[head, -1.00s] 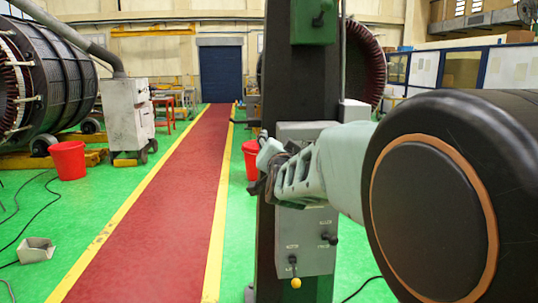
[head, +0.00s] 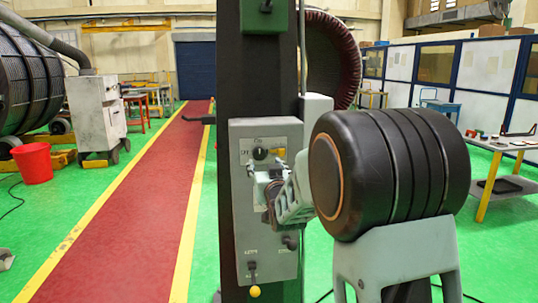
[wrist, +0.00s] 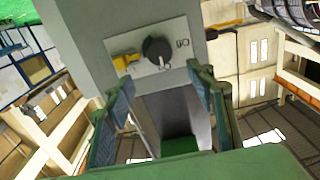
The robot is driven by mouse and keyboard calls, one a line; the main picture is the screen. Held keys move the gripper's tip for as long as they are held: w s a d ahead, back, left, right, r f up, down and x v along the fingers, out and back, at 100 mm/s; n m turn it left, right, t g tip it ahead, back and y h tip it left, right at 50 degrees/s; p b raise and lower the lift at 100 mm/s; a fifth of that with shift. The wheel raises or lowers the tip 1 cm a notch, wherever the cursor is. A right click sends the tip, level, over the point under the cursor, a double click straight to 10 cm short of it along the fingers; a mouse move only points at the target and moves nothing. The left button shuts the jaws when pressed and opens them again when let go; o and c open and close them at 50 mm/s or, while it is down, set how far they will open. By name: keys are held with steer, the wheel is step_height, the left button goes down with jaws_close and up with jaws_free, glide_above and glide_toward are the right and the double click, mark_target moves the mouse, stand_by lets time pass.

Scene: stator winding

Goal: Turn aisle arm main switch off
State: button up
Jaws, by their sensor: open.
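A grey control box (head: 245,218) is fixed to a dark upright column. Near its top is a black rotary knob (head: 260,153) with a small yellow part (head: 279,156) to its right. The wrist view shows the knob (wrist: 157,50) on a pale plate (wrist: 178,62) with I/O-like markings. The yellow part (wrist: 125,60) is left of it there. My gripper (head: 266,176) is just below the knob in the head view. In the wrist view its fingers (wrist: 161,80) are apart and empty, with the knob beyond the gap. I cannot tell the knob's exact setting.
Lower on the box are a yellow-ball lever (head: 254,290) and a black lever (head: 289,242). A green box (head: 264,15) is higher on the column. A table (head: 510,150) stands right.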

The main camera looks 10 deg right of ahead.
mark_target(260, 154)
steer(key=w+p, duration=0.2)
steer(key=w, duration=0.8)
steer(key=shift+w, duration=0.4)
steer(key=c, duration=1.2)
steer(key=shift+o, duration=0.2)
